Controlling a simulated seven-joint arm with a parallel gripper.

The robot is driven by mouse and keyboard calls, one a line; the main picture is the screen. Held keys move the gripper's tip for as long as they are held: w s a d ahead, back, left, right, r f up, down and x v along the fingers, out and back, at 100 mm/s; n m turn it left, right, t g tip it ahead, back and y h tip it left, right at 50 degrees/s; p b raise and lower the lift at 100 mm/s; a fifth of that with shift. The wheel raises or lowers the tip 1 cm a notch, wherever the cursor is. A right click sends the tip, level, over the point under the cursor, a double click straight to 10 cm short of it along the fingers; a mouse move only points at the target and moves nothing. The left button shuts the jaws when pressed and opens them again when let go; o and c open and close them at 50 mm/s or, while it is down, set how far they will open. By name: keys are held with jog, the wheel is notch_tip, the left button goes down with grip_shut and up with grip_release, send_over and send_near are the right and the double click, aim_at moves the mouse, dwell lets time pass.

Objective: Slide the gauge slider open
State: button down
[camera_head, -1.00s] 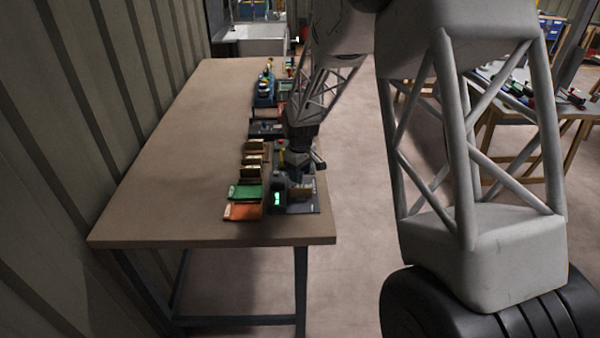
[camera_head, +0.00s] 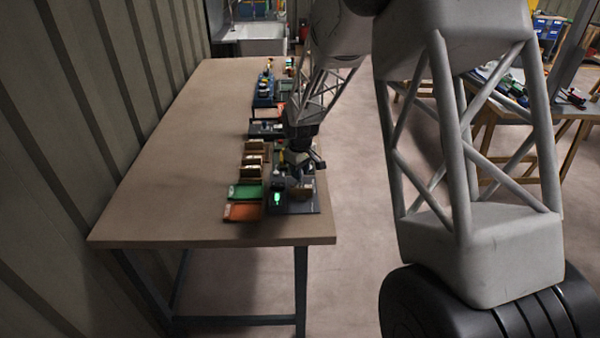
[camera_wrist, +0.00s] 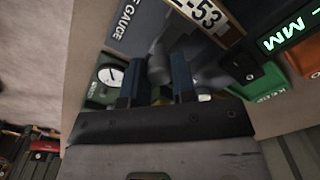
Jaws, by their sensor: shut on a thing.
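The gauge (camera_wrist: 134,22) is a dark panel with part of the word "GAUGE" on it, under my fingers in the wrist view. Its slider knob (camera_wrist: 158,66) is a grey rounded piece between the two dark blue fingers. My gripper (camera_wrist: 155,78) is shut on this knob.
A green box (camera_head: 246,191) and an orange box (camera_head: 243,212) lie left of the gauge. Several other devices line the table's right edge farther back. A dial (camera_wrist: 110,76) shows near the fingers. The left part of the table (camera_head: 180,160) is clear.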

jog(key=shift+w, duration=0.7)
jog(key=c, duration=0.9)
grip_release()
jog(key=shift+c, duration=0.2)
jog(key=shift+r, duration=0.1)
notch_tip(320, 180, up, 8)
